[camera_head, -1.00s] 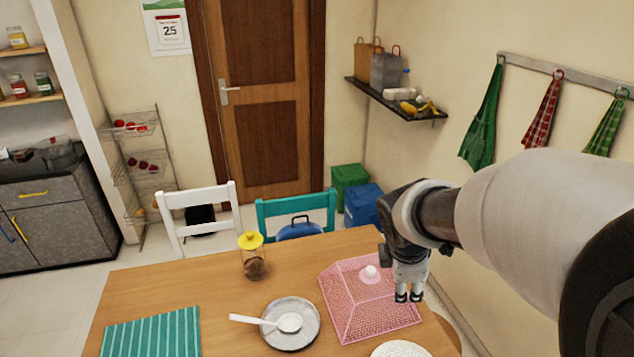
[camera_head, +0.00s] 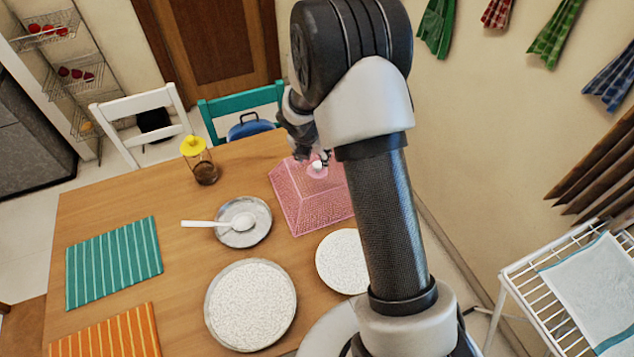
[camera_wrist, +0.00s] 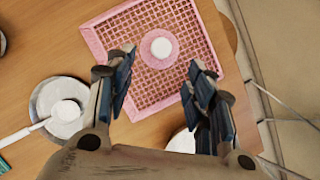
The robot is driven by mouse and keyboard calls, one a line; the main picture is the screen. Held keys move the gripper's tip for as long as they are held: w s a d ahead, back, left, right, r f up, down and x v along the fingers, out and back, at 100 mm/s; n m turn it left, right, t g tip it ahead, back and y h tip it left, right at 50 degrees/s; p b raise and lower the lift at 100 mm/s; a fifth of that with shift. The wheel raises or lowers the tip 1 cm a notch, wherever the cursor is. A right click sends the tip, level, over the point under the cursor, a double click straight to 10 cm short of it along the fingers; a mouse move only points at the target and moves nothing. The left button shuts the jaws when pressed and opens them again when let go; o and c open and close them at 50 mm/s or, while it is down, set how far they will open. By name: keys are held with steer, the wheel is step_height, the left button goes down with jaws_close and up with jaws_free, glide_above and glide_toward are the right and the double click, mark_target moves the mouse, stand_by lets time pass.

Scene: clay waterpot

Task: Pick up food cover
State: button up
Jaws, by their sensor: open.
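The food cover (camera_head: 297,207) is a pink mesh pyramid with a white round knob (camera_head: 317,165) on top. It sits on the wooden table, toward the far right side, and my arm hides part of its right side in the head view. In the wrist view the cover (camera_wrist: 130,37) is below and ahead of my gripper, with its knob (camera_wrist: 161,47) just beyond the fingertips, between their lines. My gripper (camera_head: 322,157) is close by the knob in the head view. The wrist view shows my gripper (camera_wrist: 160,68) open, fingers apart and empty.
A grey plate with a white spoon (camera_head: 243,222) lies left of the cover. White speckled plates (camera_head: 250,305) (camera_head: 341,262) are nearer. A yellow-lidded jar (camera_head: 201,165), a teal striped mat (camera_head: 113,262) and an orange one (camera_head: 110,335) are farther left. Chairs stand behind the table.

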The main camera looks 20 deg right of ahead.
mark_target(318, 163)
steer(key=b+x, duration=0.1)
steer(key=x, duration=0.4)
steer(key=b+x, duration=0.1)
steer(key=x, duration=0.2)
steer(key=shift+w+d+b, duration=0.25)
steer(key=shift+w+b, duration=0.05)
steer(key=shift+b, duration=0.05)
steer(key=shift+r, duration=0.1)
steer(key=shift+c, duration=0.4)
jaws_close()
